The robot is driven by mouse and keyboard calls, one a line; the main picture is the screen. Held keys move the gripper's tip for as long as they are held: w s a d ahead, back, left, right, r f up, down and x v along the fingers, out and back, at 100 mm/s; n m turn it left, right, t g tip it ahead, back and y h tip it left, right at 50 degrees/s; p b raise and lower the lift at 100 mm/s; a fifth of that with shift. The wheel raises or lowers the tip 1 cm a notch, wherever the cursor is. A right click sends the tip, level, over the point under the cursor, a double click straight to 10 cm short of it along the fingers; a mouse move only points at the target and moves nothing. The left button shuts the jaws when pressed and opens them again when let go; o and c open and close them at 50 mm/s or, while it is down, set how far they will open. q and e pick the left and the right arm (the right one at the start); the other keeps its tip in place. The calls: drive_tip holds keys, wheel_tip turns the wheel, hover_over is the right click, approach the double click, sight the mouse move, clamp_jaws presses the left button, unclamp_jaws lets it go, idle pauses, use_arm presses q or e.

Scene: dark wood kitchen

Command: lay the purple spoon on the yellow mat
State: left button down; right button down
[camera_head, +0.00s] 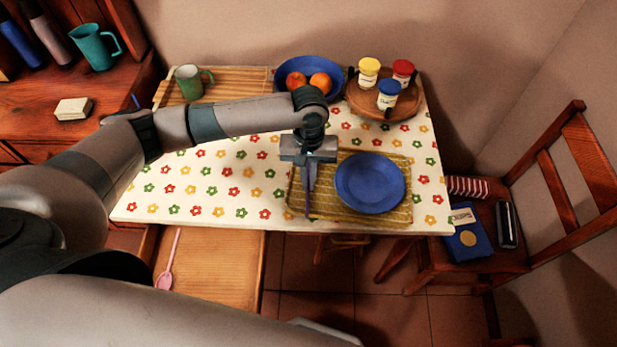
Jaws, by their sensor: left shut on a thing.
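My left gripper (310,186) points down over the left part of the yellow mat (330,208), just left of the blue plate. It is shut on the purple spoon (308,210), of which only a thin purple strip shows below the fingers. The rest of the spoon is hidden by the gripper. I cannot tell whether the spoon touches the mat. The yellow mat is woven and striped and lies at the front of the flowered table. My right gripper is not in view.
The blue plate (370,183) covers much of the mat's right part. Behind stand a blue bowl of fruit (275,70), a round tray with jars (410,102) and a green mug (189,82). A pink spoon (168,262) lies in the open drawer (225,262). A chair (585,160) stands right.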

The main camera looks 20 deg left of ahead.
use_arm(q)
drive_tip(key=shift+f, duration=0.2)
drive_tip(key=c, duration=1.9)
unclamp_jaws()
drive_tip(key=shift+c, duration=0.2)
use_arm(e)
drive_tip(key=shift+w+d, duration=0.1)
